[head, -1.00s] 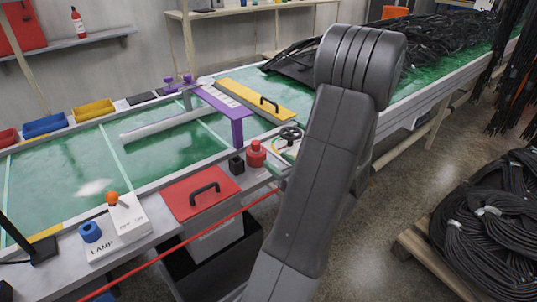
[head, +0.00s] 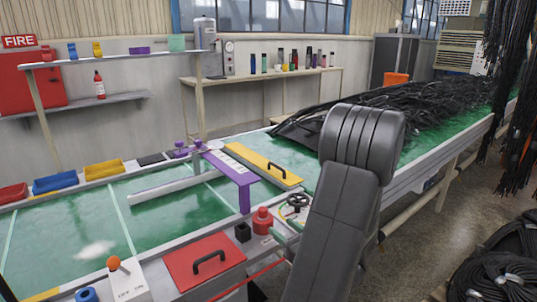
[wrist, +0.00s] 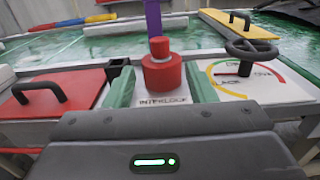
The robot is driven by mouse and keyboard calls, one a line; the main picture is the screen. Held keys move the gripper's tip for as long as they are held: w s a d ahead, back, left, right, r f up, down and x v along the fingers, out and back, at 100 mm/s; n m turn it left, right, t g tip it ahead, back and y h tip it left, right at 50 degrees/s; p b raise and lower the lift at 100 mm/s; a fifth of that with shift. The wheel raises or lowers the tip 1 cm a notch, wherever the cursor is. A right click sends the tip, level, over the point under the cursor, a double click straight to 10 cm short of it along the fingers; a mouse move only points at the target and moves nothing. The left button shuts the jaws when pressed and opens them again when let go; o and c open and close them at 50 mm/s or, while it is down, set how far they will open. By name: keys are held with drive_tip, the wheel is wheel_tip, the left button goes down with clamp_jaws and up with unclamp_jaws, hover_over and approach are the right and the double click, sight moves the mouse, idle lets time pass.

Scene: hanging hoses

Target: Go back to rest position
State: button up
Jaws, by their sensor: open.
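My gripper (wrist: 161,90) is open, its two green fingers apart in the wrist view. A red interlock knob (wrist: 162,68) shows between and beyond the fingers; I cannot tell how far ahead it is. The knob also shows in the head view (head: 262,220), on the table's front edge. In the head view my dark grey arm rises at centre right and hides part of the table edge. Nothing is seen held between the fingers.
A red lid with a black handle (head: 205,262) and a small handwheel (head: 297,202) flank the knob. A purple bracket (head: 235,180) and yellow panel (head: 262,165) stand behind. Black hoses (head: 400,120) heap on the green table; others hang at right.

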sight(265, 212)
drive_tip(key=x, duration=1.1)
drive_tip(key=shift+s+d+r, duration=0.1)
drive_tip(key=shift+r, duration=0.25)
